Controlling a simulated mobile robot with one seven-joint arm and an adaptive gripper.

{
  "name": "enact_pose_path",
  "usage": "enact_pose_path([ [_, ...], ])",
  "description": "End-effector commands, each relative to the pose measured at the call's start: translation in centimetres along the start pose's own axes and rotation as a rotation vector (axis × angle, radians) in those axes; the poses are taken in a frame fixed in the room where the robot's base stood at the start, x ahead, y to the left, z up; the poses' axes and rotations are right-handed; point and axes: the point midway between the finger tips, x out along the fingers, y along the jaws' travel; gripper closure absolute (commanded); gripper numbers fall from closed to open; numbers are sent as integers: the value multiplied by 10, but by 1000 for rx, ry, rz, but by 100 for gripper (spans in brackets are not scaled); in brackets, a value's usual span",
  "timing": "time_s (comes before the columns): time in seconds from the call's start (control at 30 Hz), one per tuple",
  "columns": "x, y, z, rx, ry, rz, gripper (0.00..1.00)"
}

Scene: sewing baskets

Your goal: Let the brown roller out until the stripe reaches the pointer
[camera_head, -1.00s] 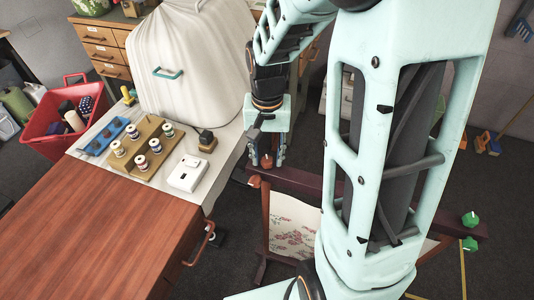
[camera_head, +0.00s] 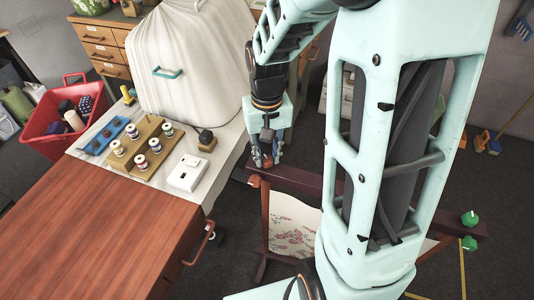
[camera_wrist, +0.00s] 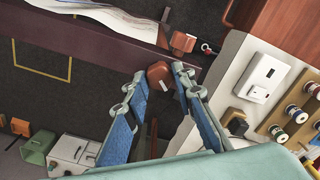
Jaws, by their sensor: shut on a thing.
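My gripper (camera_head: 265,163) points down at the left end of the dark red frame. In the wrist view its blue fingers (camera_wrist: 160,73) are shut on a brown knob (camera_wrist: 159,74), one finger on each side. A second brown knob (camera_head: 254,181) sits beside it, apart from the fingers, and also shows in the wrist view (camera_wrist: 183,41). The pale cloth (camera_head: 290,240) with a reddish flower print hangs in the frame below the dark red beam (camera_head: 305,182). I cannot make out the stripe or the pointer clearly.
Two green knobs (camera_head: 469,218) are at the frame's right end. Left of the frame stands a table (camera_head: 100,225) with a spool board (camera_head: 143,150) and a white box (camera_head: 187,173). A red basket (camera_head: 50,140) is at far left. My arm hides part of the cloth.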

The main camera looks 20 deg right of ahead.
Motion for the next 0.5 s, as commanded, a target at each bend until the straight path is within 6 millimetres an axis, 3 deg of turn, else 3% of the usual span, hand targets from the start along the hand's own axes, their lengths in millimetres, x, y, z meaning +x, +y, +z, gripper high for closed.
enact_pose_path([
  [0.5,-1,0,-1,-210,2,0,100],
])
